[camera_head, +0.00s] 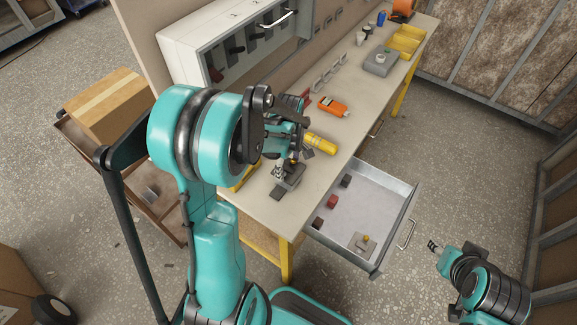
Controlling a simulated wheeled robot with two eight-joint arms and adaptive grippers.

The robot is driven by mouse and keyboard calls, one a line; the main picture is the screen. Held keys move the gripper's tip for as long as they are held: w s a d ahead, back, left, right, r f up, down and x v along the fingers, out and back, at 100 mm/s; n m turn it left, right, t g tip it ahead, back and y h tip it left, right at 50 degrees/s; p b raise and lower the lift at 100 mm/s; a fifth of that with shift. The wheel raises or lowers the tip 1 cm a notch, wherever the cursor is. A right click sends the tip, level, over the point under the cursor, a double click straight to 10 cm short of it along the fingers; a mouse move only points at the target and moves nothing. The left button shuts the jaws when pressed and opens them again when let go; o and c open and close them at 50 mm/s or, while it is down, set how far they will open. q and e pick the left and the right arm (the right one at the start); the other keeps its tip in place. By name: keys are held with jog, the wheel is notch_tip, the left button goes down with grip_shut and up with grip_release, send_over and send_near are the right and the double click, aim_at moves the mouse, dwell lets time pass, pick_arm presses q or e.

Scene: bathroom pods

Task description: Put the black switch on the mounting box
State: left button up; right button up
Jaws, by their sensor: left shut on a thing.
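My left gripper (284,176) is low over the near part of the workbench (318,125), its fingers pointing down. It is shut on a small dark thing that its fingers mostly hide; I cannot tell whether this is the black switch. A small black block (345,181) lies in the open drawer at its upper left. A grey box with a green top piece (380,63) stands far back on the bench; I cannot tell whether it is the mounting box. My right gripper (435,245) is off to the right of the drawer, over the floor, and holds nothing visible.
The open drawer (412,200) also holds a red block (332,202), a dark red block (317,223) and a grey piece with a yellow knob (365,243). A yellow tool (321,143) and an orange meter (333,106) lie beyond my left gripper. Yellow bins (405,40) stand at the back.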

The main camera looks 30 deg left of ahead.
aim_at(288, 169)
pick_arm(q)
jog(key=shift+s, duration=0.1)
jog(key=shift+f, duration=0.1)
jog(key=o, duration=1.2)
jog(key=shift+c, duration=0.2)
jog(key=shift+r, duration=0.2)
notch_tip(288, 169, up, 11)
jog(key=p, duration=0.3)
jog(key=s+d+r+m+t, duration=0.6)
jog(key=s+d+m, duration=0.4)
jog(key=m, duration=0.7)
jog(key=shift+s+d+t, duration=0.35)
jog(key=shift+s+t, duration=0.15)
jog(key=shift+t, duration=0.1)
